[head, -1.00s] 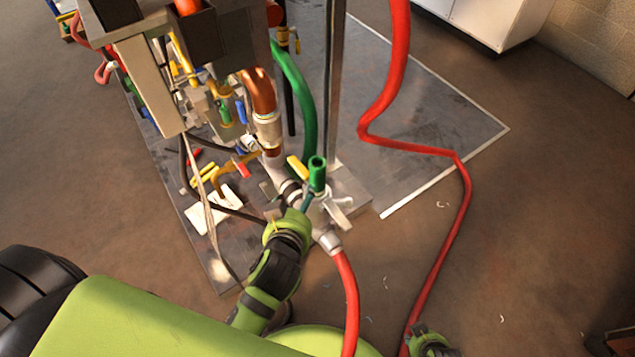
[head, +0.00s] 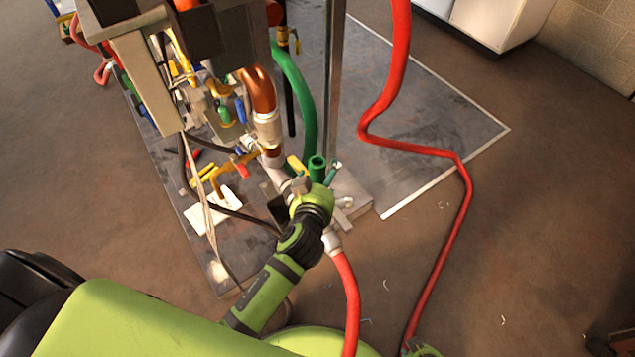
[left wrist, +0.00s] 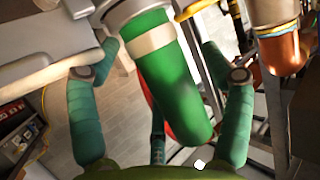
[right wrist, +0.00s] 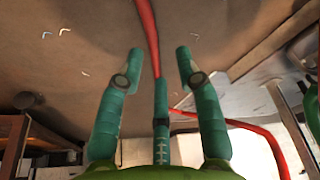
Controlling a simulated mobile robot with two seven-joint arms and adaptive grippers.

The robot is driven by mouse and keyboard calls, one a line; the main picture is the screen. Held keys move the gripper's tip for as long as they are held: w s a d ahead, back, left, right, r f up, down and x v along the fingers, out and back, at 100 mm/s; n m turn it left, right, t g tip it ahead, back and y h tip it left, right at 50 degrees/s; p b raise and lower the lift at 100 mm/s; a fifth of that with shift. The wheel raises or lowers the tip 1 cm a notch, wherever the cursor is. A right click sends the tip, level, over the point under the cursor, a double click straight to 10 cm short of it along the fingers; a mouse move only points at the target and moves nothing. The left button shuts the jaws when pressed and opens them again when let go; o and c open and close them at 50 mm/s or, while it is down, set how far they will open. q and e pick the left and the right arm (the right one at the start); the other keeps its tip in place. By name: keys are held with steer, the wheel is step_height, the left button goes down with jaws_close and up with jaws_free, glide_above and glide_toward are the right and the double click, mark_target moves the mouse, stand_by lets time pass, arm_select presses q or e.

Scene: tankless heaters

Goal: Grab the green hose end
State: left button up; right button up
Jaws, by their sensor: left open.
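My right gripper (right wrist: 162,65) is open and empty, low over the floor. Only a bit of it shows at the bottom of the head view.
A red hose (head: 465,200) runs down to the floor on the right. Another red hose (head: 349,290) leaves a fitting just below my left gripper. A copper pipe (head: 262,95) and valves stand to the left. A metal post (head: 335,90) rises behind the green end.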

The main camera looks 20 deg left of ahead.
arm_select(q)
steer(key=c, duration=1.5)
steer(key=shift+r, duration=0.1)
steer(key=shift+c, duration=0.2)
steer(key=shift+r, duration=0.1)
